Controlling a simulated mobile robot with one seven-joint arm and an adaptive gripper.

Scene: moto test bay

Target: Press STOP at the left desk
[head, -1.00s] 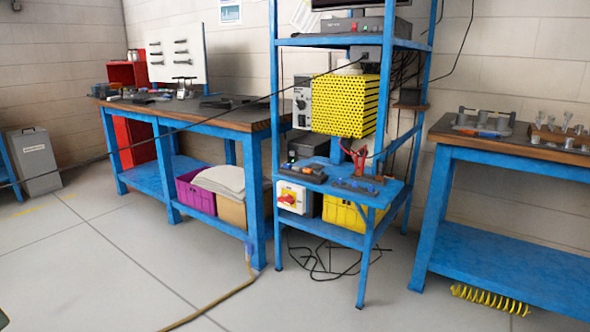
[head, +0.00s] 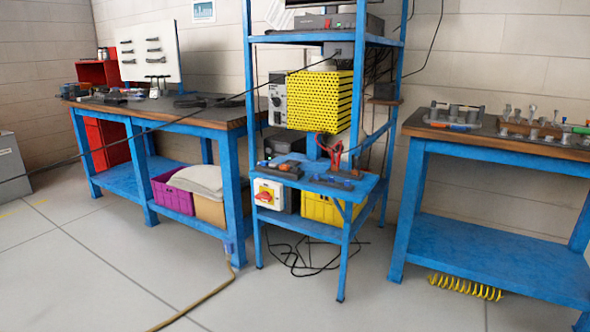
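The left desk (head: 225,117) is a blue-framed workbench with a dark top at the left of the head view. Tools and a white panel (head: 150,52) with dark handles stand on it. No STOP button can be made out on this desk. A white box with a red rotary switch on a yellow plate (head: 266,194) sits low in the blue rack (head: 250,90) in the middle; whether it bears a STOP label is too small to tell. My gripper is not in view.
A second blue bench (head: 480,250) stands at the right, with a yellow coiled hose (head: 465,287) below it. A tan hose (head: 195,303) and black cables (head: 300,262) lie on the floor. A dark cable crosses the left desk. The front floor (head: 90,280) is mostly clear.

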